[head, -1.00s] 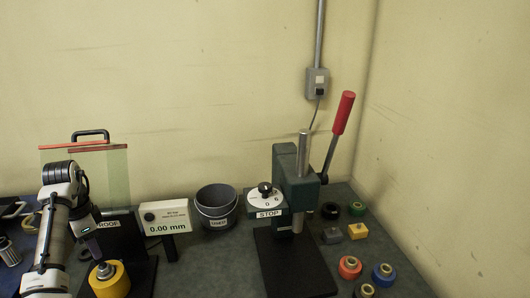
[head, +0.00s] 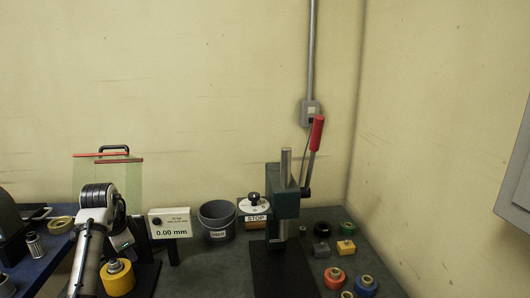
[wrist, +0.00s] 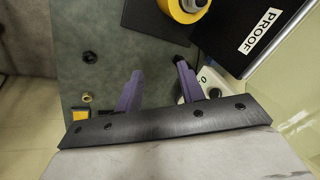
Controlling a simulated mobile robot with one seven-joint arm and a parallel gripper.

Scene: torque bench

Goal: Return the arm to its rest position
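My arm rises at the left of the head view, its upper joint in front of the clear guard panel (head: 133,180). My gripper (wrist: 158,82) shows in the wrist view as two purple fingers, spread apart with nothing between them. In the head view the fingers are mostly hidden behind the wrist. A yellow roller (head: 118,280) with a metal hub stands just below and beside the wrist. It also shows at the top of the wrist view (wrist: 183,8), apart from the fingers. A black plate (wrist: 268,32) marked PROOF is beside it.
A gauge reading 0.00 mm (head: 170,223), a grey bucket (head: 217,219) and a press (head: 284,216) with a red-handled lever (head: 317,134) stand to the right. A grey box (head: 515,178) edges in at far right.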

